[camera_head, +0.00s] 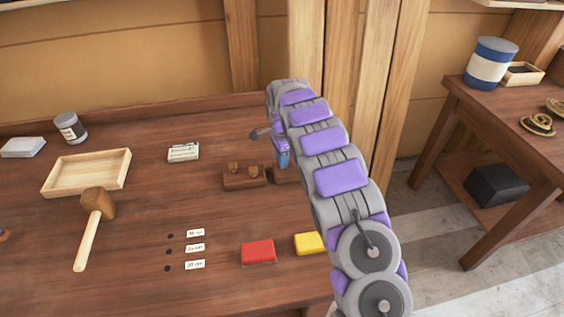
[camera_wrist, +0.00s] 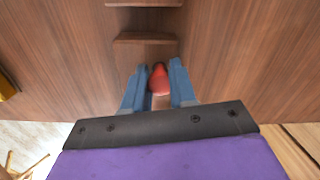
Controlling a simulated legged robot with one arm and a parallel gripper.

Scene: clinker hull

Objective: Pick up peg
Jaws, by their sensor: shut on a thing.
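In the wrist view, a red rounded piece (camera_wrist: 158,80), which I take to be the peg, stands between the two blue fingers of my gripper (camera_wrist: 159,72). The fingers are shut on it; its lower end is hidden. In the head view, my gripper (camera_head: 282,158) is at the right part of the bench, mostly behind my arm, and the red piece cannot be seen there. Just left of it is a dark wooden block (camera_head: 243,182) with two brown stubs on top. Another block (camera_head: 286,176) lies partly hidden by my arm.
On the bench (camera_head: 130,230) are a mallet (camera_head: 97,205), a wooden tray (camera_head: 62,189), a jar (camera_head: 70,127), a red pad (camera_head: 258,252) and a yellow pad (camera_head: 308,243). Labels and small holes lie near the front. A side table (camera_head: 485,110) stands right.

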